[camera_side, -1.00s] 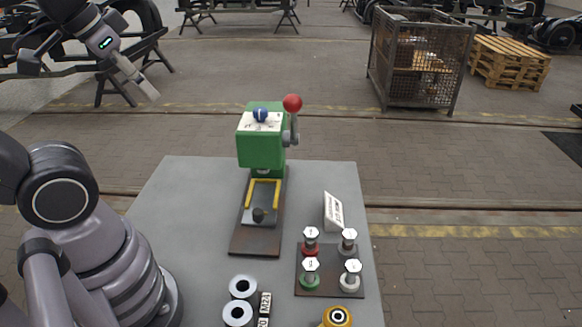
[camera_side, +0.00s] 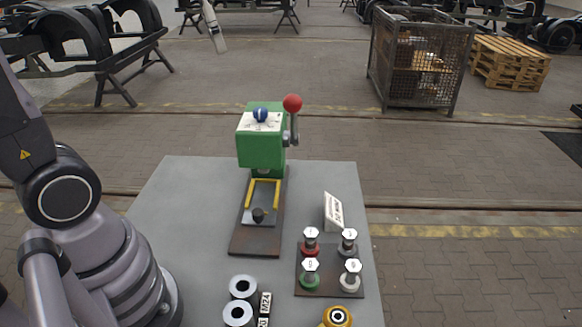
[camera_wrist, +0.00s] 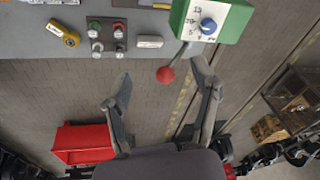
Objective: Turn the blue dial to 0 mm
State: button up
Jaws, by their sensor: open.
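The blue dial (camera_side: 260,115) sits on the white scale plate on top of the green press head (camera_side: 260,150). In the wrist view the dial (camera_wrist: 208,26) is near the top edge, right of centre, with printed numbers beside it; its exact setting is too small to read. My gripper (camera_wrist: 160,68) is open and empty, its two fingers spread below the press in that view. In the side view only a finger (camera_side: 214,30) shows at the top edge, above and left of the press and apart from it. The rest of the gripper is out of frame there.
A red-ball lever (camera_side: 292,103) stands up on the press's right side. A dark stand (camera_side: 328,284) with several bolts, a white sign (camera_side: 334,212), grey rings (camera_side: 242,286) and a yellow part (camera_side: 337,317) occupy the front. The table's left side (camera_side: 185,215) is clear.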

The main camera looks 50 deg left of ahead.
jog(key=w+a+f+m+g, duration=0.1)
jog(key=w+a+f+m, duration=0.2)
jog(key=w, duration=0.5)
jog(key=m+g, duration=0.2)
send_near(260, 109)
notch_tip(260, 109, down, 10)
jog(key=shift+a+f, duration=0.15)
jog(key=shift+f, duration=0.05)
jog(key=c, duration=1.1)
